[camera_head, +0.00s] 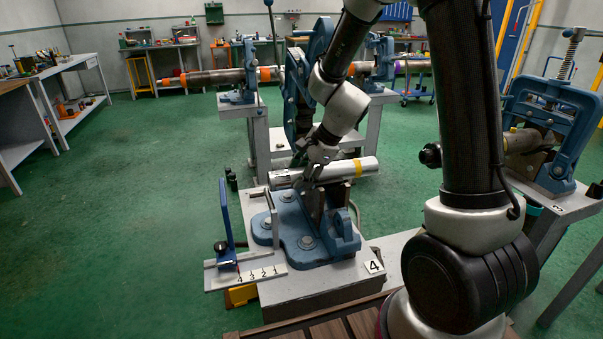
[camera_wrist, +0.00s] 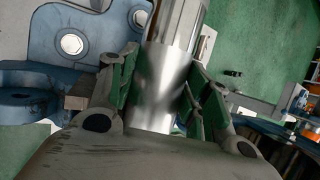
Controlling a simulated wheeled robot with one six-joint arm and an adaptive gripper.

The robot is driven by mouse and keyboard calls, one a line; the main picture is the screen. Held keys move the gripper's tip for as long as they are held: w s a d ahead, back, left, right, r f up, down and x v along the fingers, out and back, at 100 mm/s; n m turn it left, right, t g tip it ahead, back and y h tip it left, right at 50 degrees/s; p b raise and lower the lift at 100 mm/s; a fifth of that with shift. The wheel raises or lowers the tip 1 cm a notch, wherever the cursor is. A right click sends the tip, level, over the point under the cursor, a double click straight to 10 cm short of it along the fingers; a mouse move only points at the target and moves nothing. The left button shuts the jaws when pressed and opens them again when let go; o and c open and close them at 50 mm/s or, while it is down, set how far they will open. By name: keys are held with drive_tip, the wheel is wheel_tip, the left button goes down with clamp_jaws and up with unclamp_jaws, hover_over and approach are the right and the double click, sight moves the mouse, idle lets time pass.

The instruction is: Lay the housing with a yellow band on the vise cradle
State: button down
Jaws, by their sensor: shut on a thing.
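The housing (camera_head: 341,170) is a silver cylinder with a yellow band near its right end. It lies about level over the blue vise (camera_head: 313,226) marked 4. My gripper (camera_head: 316,176) is shut around the housing's middle from above. In the wrist view the bare silver housing (camera_wrist: 163,85) runs between the two fingers of my gripper (camera_wrist: 160,88), with the yellow band out of view. The cradle under the housing is mostly hidden, so I cannot tell whether the housing touches it.
A blue upright stop (camera_head: 228,218) on a numbered scale (camera_head: 255,274) stands left of the vise. Another blue vise (camera_head: 548,130) stands at the right. Behind, a long dark pipe with orange bands (camera_head: 213,77) rests on stands. The green floor at left is clear.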

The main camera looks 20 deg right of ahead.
drive_tip(key=c, duration=0.7)
unclamp_jaws()
drive_tip(key=shift+c, duration=0.2)
drive_tip(key=shift+o, duration=0.8)
drive_tip(key=shift+f, duration=0.1)
drive_tip(key=shift+s+f, duration=0.1)
drive_tip(key=shift+s, duration=0.1)
drive_tip(key=v, duration=1.2)
drive_tip(key=shift+w+r, duration=0.2)
drive_tip(key=shift+w, duration=0.05)
